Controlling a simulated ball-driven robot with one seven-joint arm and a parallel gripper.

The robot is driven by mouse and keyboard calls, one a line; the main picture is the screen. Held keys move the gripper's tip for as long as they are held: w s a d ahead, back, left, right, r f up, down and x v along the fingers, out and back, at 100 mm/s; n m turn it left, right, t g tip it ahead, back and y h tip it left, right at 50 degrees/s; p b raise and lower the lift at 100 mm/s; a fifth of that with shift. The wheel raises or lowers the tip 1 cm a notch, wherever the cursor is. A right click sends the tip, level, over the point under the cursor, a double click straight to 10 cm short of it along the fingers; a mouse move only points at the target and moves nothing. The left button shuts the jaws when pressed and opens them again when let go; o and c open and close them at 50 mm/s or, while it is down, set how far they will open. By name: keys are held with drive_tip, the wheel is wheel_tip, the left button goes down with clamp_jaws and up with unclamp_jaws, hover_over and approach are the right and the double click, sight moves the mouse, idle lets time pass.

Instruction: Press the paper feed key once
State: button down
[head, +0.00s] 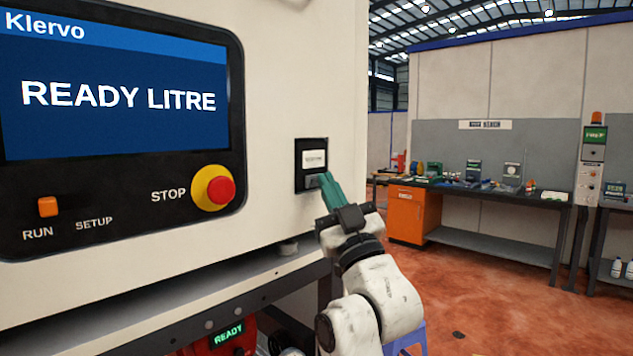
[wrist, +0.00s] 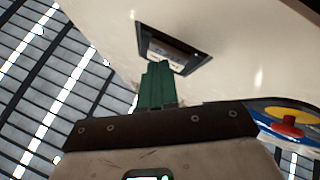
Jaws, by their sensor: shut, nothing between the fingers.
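A small black recessed panel (head: 311,166) with a white label sits on the cream machine front, to the right of the screen. A grey key (head: 312,181) shows in its lower part, partly hidden behind my fingertips. My gripper (head: 325,178) has green fingers, shut with nothing between them, and their tips are at the lower part of the panel. I cannot tell whether they touch the key. The wrist view shows the panel (wrist: 172,50) just past the tips of my gripper (wrist: 158,66); the key itself is not clear there.
The machine's screen (head: 120,95) reads "READY LITRE". Left of the panel are a red STOP button (head: 220,190) on a yellow ring and an orange RUN switch (head: 48,207). A ledge (head: 150,300) runs below. A workbench (head: 500,190) stands far right, with open floor before it.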

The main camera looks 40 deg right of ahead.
drive_tip(key=shift+s, duration=0.5)
drive_tip(key=s, duration=0.5)
drive_tip(key=shift+d, duration=0.1)
drive_tip(key=shift+f, duration=0.1)
idle(0.9)
